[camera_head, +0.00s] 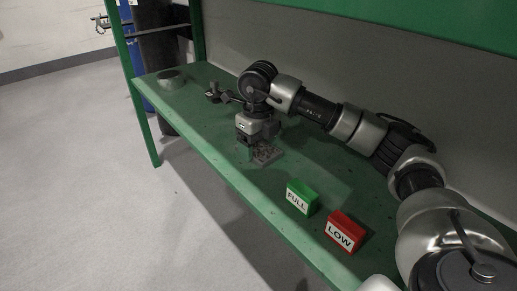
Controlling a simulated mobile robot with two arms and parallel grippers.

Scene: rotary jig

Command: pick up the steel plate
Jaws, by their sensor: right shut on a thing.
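My right arm reaches in from the right over the green bench. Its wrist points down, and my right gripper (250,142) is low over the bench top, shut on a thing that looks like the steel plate. A small grey, speckled flat piece (266,155) shows just right of and below the gripper, at bench height; I take it to be the steel plate. The wrist hides part of it, and I cannot tell whether it touches the bench. My left gripper is not in view.
A green FULL block (302,196) and a red LOW block (345,232) stand near the bench's front edge. A dark grey fixture (219,93) is behind the wrist, and a round grey thing (171,79) is at the far left end. The bench (205,138) is clear between them.

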